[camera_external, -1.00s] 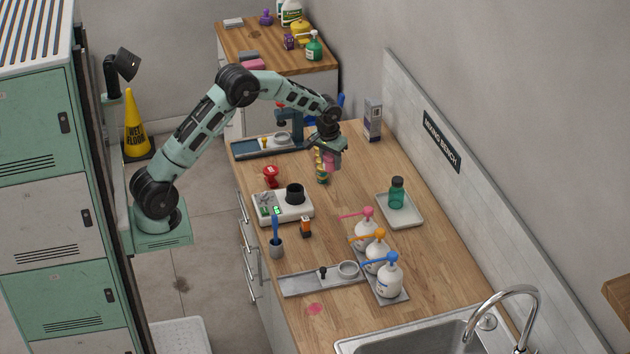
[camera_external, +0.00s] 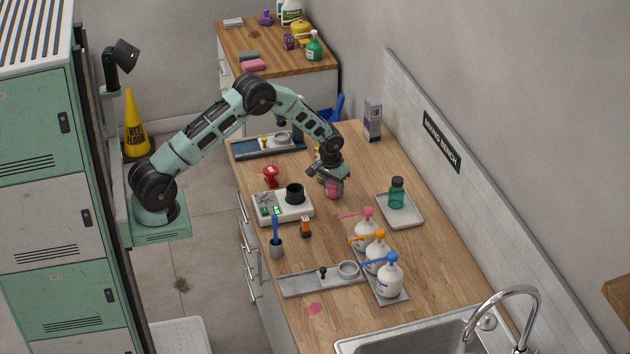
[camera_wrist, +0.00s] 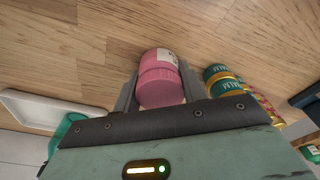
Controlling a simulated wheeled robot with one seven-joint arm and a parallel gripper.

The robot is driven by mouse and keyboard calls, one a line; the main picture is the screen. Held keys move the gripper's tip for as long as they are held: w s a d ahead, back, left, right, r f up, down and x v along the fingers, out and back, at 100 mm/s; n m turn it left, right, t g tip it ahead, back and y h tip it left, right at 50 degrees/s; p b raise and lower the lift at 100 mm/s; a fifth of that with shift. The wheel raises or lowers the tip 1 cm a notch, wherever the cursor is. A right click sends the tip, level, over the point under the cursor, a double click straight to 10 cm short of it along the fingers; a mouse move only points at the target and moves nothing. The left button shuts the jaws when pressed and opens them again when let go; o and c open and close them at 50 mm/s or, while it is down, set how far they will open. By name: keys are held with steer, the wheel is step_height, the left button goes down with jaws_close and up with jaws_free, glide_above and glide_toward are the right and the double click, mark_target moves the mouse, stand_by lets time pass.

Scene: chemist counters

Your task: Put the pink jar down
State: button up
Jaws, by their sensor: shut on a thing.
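The pink jar (camera_external: 334,188) is between the fingers of my gripper (camera_external: 332,178) over the middle of the wooden counter. In the wrist view the pink jar (camera_wrist: 161,76), with a white label, sits between the two grey fingers (camera_wrist: 158,88), which are shut on it. The jar looks upright in the external view. Its base is at or just above the counter top; I cannot tell whether it touches.
A white tray (camera_external: 413,220) with a green bottle (camera_external: 397,192) lies to the right. A white scale (camera_external: 272,207) with a black cup stands to the left. Pump bottles (camera_external: 377,252) stand nearer the sink (camera_external: 420,338). Bare wood (camera_external: 335,225) lies in front of the jar.

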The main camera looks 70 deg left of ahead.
steer(key=shift+f, duration=0.1)
steer(key=o, duration=1.1)
steer(key=shift+c, duration=0.2)
